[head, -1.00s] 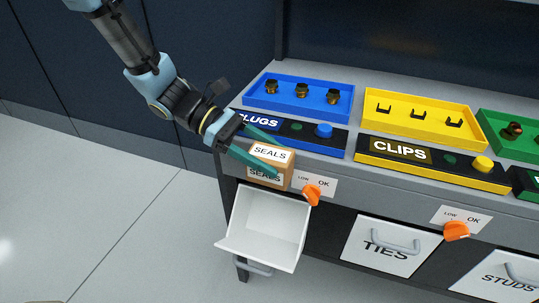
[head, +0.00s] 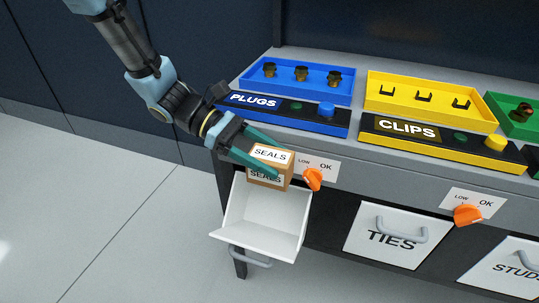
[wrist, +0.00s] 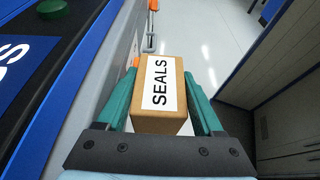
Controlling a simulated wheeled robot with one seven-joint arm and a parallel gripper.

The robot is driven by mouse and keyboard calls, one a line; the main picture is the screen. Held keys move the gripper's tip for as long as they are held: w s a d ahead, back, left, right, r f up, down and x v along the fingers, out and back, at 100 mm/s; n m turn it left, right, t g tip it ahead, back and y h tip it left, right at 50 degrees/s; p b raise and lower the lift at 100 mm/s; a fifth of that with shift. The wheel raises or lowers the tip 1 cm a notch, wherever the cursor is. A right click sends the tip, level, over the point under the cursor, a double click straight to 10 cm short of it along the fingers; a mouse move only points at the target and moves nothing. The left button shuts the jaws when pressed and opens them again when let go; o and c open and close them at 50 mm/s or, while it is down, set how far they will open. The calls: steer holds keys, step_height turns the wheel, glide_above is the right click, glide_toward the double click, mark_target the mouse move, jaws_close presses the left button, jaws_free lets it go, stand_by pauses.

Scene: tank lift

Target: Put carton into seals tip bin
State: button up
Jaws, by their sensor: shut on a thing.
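The carton (head: 271,177) is a small brown box with white SEALS labels. My gripper (head: 265,162) is shut on it, with a teal finger on each side. In the wrist view the carton (wrist: 160,115) sits between the two fingers, its label facing the camera. The seals tip bin (head: 258,233) is a white bin tipped open at the front of the bench, at its left end. In the head view the carton is at the bin's upper back edge, over part of it; I cannot tell the exact height gap. The bin looks empty where its inside shows.
An orange knob (head: 313,179) on a LOW/OK plate is close to the right of the carton. The blue PLUGS tray (head: 297,103) and yellow CLIPS tray (head: 424,118) stand on the bench above. The TIES bin (head: 386,236) is shut. Floor at the left is clear.

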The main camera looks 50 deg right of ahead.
steer(key=o, duration=1.5)
steer(key=shift+o, duration=0.2)
steer(key=b+v, duration=0.1)
steer(key=v, duration=1)
steer(key=w+a+m+t+p, duration=0.1)
steer(key=w+a+t, duration=0.3)
steer(key=a, duration=0.6)
steer(key=w+a+t+y+p, duration=0.1)
steer(key=w+a+t, duration=0.3)
steer(key=w+a, duration=0.4)
steer(key=a+p, duration=0.1)
steer(key=a, duration=0.2)
steer(key=shift+w+f+m+y+p, duration=0.2)
steer(key=shift+f+m+y+p, duration=0.1)
steer(key=shift+m, duration=0.1)
steer(key=w+a+r+m+t, duration=0.1)
steer(key=a+t, duration=0.1)
steer(key=a, duration=0.3)
steer(key=w+a+r+m+t+y+p, duration=0.1)
steer(key=w+a+t, duration=0.1)
steer(key=a, duration=0.4)
steer(key=w+a+r+m+t+y+p, duration=0.1)
steer(key=a+t, duration=0.1)
steer(key=a, duration=0.4)
steer(key=shift+w+a+r, duration=0.2)
steer(key=shift+w+a, duration=0.05)
steer(key=shift+w, duration=0.15)
steer(key=shift+c, duration=0.2)
